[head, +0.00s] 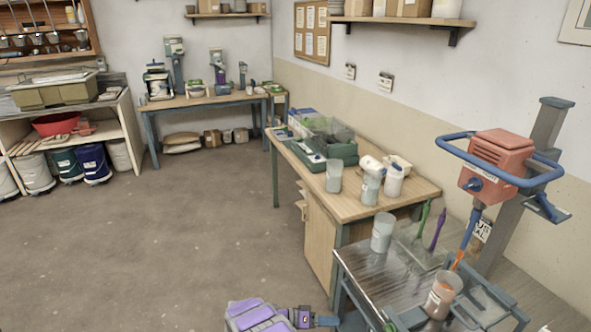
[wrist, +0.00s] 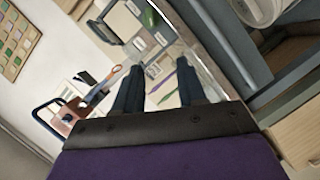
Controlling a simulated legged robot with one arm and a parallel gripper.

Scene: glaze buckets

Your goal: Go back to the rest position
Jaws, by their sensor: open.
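My gripper (wrist: 160,88) shows in the wrist view with its two dark fingers spread and nothing between them. In the head view, part of my purple arm (head: 262,316) shows at the bottom edge; the fingertips are not clearly seen there. It is low, left of the metal-topped bench (head: 375,262). The wrist picture is strongly tilted, and the metal bench with green and purple tools lies beyond the fingers.
A red mixer (head: 497,160) on a post stands over a cup (head: 443,294) at the right. A clear cup (head: 382,232) stands on the metal bench. A wooden table (head: 407,192) behind holds containers. Buckets (head: 92,162) stand under the left shelf. The floor (head: 190,235) is clear.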

